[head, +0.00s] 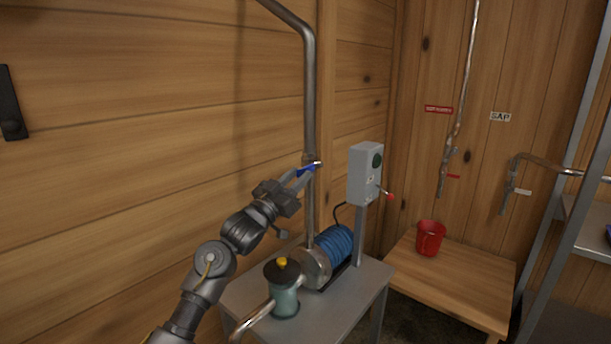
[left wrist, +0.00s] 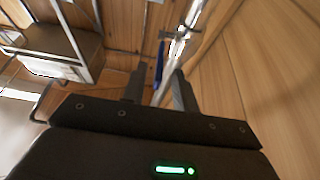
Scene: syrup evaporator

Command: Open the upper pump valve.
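The upper pump valve has a blue lever (head: 306,169) and sits on the grey vertical pipe (head: 310,110) above the pump. Its metal end points to the right of the pipe. My left gripper (head: 298,179) is at the lever, in front of the pipe. In the left wrist view the blue lever (left wrist: 159,62) shows in the gap between the two dark fingers of my left gripper (left wrist: 158,78). The fingers are apart, and I see no clear contact with the lever. The fingertips partly hide the lever in the head view. My right gripper is not in view.
A grey control box (head: 365,174) with a red-tipped switch stands right of the pipe. The blue motor (head: 334,243) and teal filter pot (head: 285,298) are below on the grey stand (head: 345,301).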

